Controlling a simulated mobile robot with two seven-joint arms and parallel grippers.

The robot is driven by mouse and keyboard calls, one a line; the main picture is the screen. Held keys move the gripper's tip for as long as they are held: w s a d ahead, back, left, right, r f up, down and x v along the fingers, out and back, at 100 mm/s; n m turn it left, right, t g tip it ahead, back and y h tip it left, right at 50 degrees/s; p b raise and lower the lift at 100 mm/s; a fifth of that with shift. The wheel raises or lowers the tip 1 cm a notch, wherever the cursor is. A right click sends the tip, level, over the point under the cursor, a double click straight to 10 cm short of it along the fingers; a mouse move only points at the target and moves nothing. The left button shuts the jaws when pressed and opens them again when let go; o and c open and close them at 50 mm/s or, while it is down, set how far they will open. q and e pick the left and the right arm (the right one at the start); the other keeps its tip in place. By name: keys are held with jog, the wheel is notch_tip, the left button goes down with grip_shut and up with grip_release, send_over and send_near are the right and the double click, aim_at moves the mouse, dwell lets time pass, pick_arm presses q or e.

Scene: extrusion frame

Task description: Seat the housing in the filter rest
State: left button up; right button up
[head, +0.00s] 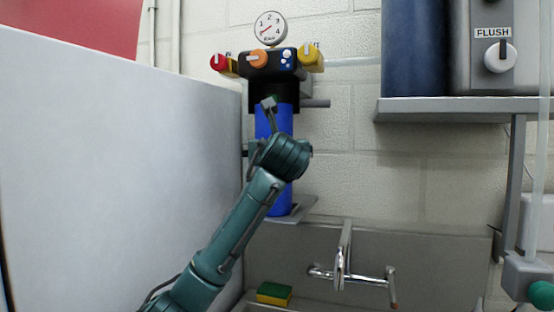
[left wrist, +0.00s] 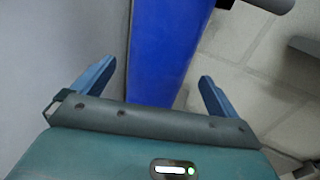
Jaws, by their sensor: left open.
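The blue cylindrical housing (head: 284,124) stands upright under the black filter head (head: 272,92) on the wall. Its lower end is over a grey flat plate (head: 297,211); I cannot tell whether they touch. My left arm crosses in front of the housing's middle and hides part of it. In the left wrist view, my left gripper (left wrist: 156,75) is open, with one finger on each side of the blue housing (left wrist: 168,45); no contact shows. I cannot make out which part is the filter rest. My right gripper is not in view.
A large pale panel (head: 110,170) stands close on the left. A gauge (head: 270,28) and red, orange and yellow knobs top the filter head. A sink with a tap (head: 343,262) and a sponge (head: 274,293) lies below. A shelf (head: 450,108) juts out at right.

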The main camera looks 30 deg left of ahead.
pick_arm(q)
jog(key=b+v, duration=0.1)
jog(key=v, duration=0.4)
jog(key=shift+s+d, duration=0.25)
jog(key=shift+s, duration=0.05)
